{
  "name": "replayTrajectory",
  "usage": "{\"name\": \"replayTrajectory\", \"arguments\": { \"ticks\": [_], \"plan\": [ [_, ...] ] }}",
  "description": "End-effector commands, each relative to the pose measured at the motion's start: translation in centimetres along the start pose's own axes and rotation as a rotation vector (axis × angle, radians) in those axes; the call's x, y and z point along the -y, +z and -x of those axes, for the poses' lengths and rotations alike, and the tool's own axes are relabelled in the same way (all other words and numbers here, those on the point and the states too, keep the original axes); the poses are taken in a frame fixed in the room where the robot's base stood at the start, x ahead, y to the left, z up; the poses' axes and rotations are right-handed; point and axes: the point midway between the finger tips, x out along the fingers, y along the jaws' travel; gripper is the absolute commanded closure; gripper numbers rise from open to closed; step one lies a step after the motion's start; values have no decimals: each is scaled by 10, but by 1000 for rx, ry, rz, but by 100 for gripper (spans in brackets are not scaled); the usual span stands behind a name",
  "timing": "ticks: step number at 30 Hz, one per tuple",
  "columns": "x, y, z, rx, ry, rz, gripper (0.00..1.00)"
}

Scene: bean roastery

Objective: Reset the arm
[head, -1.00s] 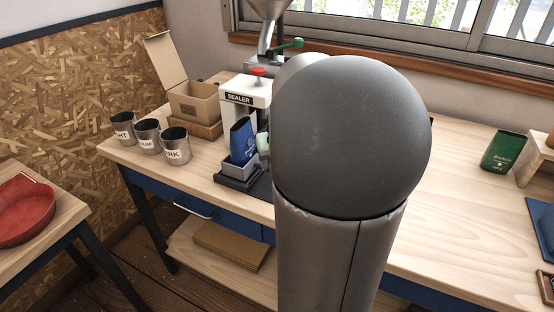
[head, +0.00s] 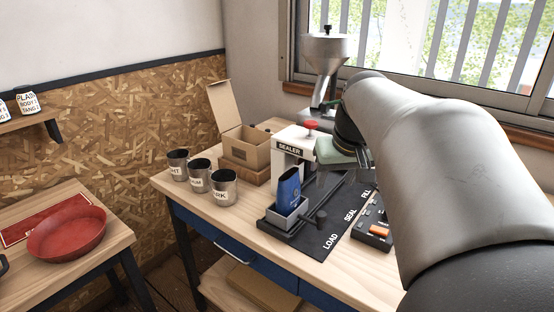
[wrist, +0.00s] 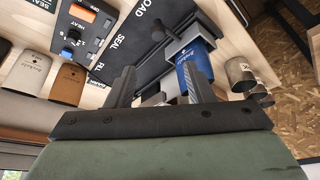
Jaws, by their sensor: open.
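My arm reaches in from the right in the head view and hides part of the bench. My gripper (wrist: 160,82) shows two dark fingers standing apart in the wrist view, with nothing held between them. In the head view its green body is near the sealer, and its fingertips are hard to make out. A blue bag (head: 289,188) stands in a grey holder (head: 287,217) in front of the white sealer (head: 291,150). In the wrist view the blue bag (wrist: 186,78) appears behind the right finger, which partly covers it.
Three metal cups (head: 200,175) and an open cardboard box (head: 245,148) stand left of the sealer. A control box (head: 374,232) is by my arm. Brown and tan bags (wrist: 70,84) show in the wrist view. A red bowl (head: 67,232) sits on the left table.

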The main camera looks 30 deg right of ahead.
Motion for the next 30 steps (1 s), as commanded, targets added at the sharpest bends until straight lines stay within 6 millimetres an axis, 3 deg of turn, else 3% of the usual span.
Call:
{"name": "replayTrajectory", "arguments": {
  "ticks": [6,20,23,25,30],
  "plan": [
    [0,0,9,0,0,0,52],
    [7,2,7,9,-7,9,52],
    [36,14,-2,45,-34,47,52],
    [69,32,-13,89,-61,91,52],
    [148,107,-38,222,-105,232,52]
  ]
}}
